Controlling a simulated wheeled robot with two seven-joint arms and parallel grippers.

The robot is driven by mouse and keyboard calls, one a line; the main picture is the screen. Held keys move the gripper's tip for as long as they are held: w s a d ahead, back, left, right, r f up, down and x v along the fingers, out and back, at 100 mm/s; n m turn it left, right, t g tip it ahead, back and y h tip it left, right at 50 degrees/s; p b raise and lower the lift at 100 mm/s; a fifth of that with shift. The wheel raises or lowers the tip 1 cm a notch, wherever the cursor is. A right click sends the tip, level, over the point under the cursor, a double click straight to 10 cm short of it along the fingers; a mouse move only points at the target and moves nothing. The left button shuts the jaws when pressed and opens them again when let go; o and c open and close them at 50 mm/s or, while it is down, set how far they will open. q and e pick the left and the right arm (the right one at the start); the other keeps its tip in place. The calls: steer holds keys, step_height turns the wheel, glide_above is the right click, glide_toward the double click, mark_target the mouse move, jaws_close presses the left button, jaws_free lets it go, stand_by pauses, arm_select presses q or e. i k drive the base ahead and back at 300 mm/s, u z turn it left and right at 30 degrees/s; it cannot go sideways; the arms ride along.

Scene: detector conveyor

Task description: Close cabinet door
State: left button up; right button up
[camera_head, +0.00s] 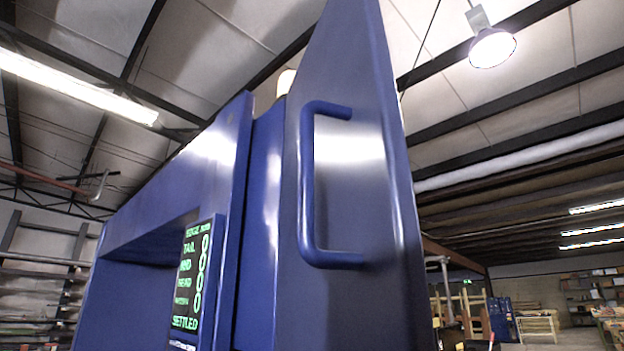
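A blue cabinet door (370,215) stands large in the middle of the head view, seen from below at a steep tilt. A blue bar handle (307,190) is fixed to its face, its two ends bent into the door. The door appears to stand out from the blue cabinet body (215,150) to its left, though its exact angle is hard to tell. A dark screen (192,275) with green text, including "SETTLED", is on the cabinet front. Neither of my grippers shows in this view.
To the right is open hall space, with wooden pallets or frames (538,325), a blue box (502,320) and shelves (590,295) far back. Racks (40,270) stand at the far left. A lamp (491,47) hangs from the ceiling above.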

mark_target(352, 276)
steer(key=u, duration=0.1)
steer(key=k, duration=0.95)
steer(key=z, duration=1.05)
